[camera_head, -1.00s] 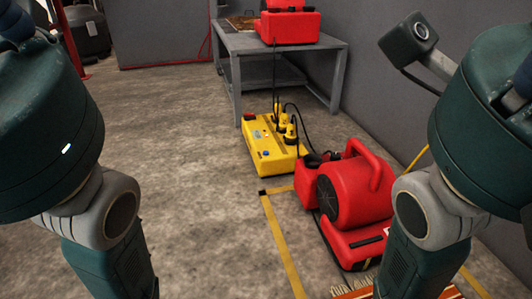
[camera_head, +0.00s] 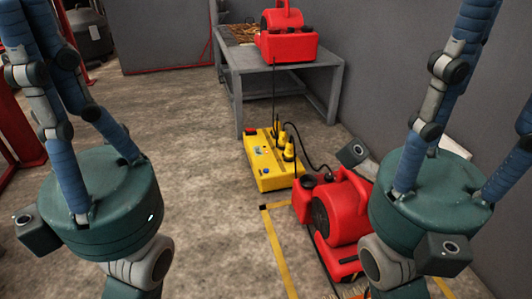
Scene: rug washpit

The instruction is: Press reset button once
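A yellow electrical box (camera_head: 270,180) sits on the concrete floor in front of the grey table. A small blue button (camera_head: 265,171) is on its near face and a red part (camera_head: 251,131) is on its far left corner. Yellow plugs (camera_head: 286,148) with black cables stand on its right side. No label is readable, so I cannot tell which part is the reset button. My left gripper (camera_head: 100,205) is at the left and my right gripper (camera_head: 430,205) is at the right.
A red blower (camera_head: 340,212) stands right of the box, partly hidden by my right arm. A second red blower (camera_head: 290,45) is on the grey table (camera_head: 246,62). Yellow tape (camera_head: 280,255) marks the floor. The floor left of the box is clear.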

